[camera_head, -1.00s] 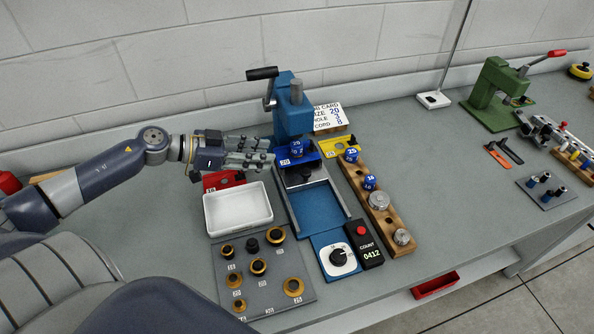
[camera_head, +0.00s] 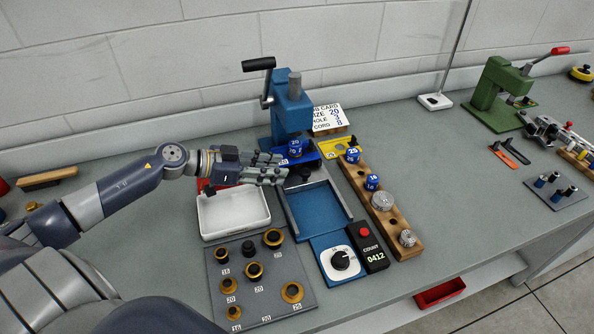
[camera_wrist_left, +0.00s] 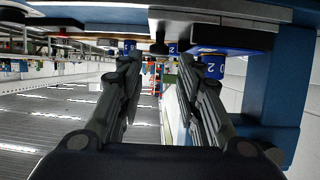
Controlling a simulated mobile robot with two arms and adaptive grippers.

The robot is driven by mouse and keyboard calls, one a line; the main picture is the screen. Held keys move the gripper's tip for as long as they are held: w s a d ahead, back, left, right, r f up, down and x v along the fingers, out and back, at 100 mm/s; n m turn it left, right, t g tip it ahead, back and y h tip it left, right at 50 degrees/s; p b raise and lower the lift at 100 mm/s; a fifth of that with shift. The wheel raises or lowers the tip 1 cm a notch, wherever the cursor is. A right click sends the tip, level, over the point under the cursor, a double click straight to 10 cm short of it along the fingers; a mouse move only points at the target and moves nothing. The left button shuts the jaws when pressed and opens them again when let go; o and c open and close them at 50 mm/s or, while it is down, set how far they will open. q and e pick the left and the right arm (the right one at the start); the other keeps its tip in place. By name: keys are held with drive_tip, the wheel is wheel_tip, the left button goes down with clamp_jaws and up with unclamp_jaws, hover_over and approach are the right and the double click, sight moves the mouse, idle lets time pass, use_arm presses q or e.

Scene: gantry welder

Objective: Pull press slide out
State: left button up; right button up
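The blue press (camera_head: 291,112) stands near the wall with its black-handled lever raised. Under it sits a blue plate (camera_head: 312,157) marked 20, with a blue "20" piece (camera_head: 295,146) on top. The blue bed (camera_head: 320,207) runs forward from the press and looks empty. A small dark part, perhaps the slide's knob (camera_head: 304,172), shows at the back of the bed. My left gripper (camera_head: 283,171) is beside it, just left of the press front. In the left wrist view its fingers are apart, with nothing clearly between them. My right gripper is not in view.
A white tray (camera_head: 234,225) lies under my left wrist, with a board of brass rings (camera_head: 256,305) in front. A wooden rack (camera_head: 408,250) with blue and metal pieces, a dial box (camera_head: 340,263) and a counter (camera_head: 375,257) stand right. A green press (camera_head: 497,92) stands farther right.

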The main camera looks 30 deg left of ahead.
sight(303, 171)
use_arm(q)
drive_tip(key=shift+p+x, duration=0.3)
drive_tip(key=shift+x, duration=3.2)
